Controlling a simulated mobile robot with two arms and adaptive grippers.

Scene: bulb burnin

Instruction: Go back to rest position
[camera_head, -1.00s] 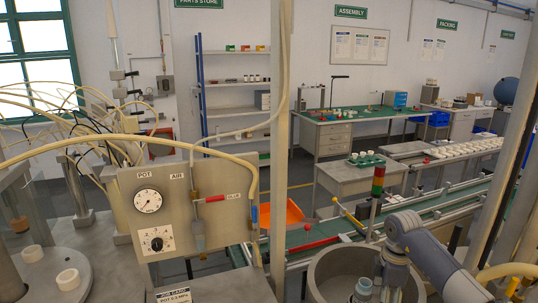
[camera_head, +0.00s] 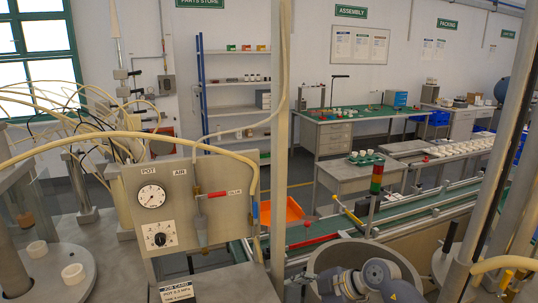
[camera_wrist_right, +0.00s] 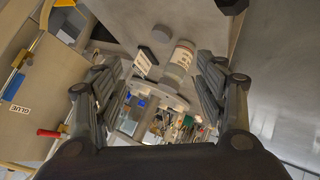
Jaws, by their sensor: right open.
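My right arm (camera_head: 372,275) shows at the bottom right of the head view, in front of the grey round tub (camera_head: 318,262). A pale cylinder with a label (camera_wrist_right: 180,62) appears beyond and between the fingers; nothing is seen clamped. My left gripper is not in the head view.
A panel with a POT gauge (camera_head: 150,198) and a red-handled glue valve (camera_head: 217,194) stands left of a grey post (camera_head: 280,130). White cups (camera_head: 73,273) sit on a round plate. A conveyor (camera_head: 420,208) and signal light (camera_head: 376,180) lie beyond the tub.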

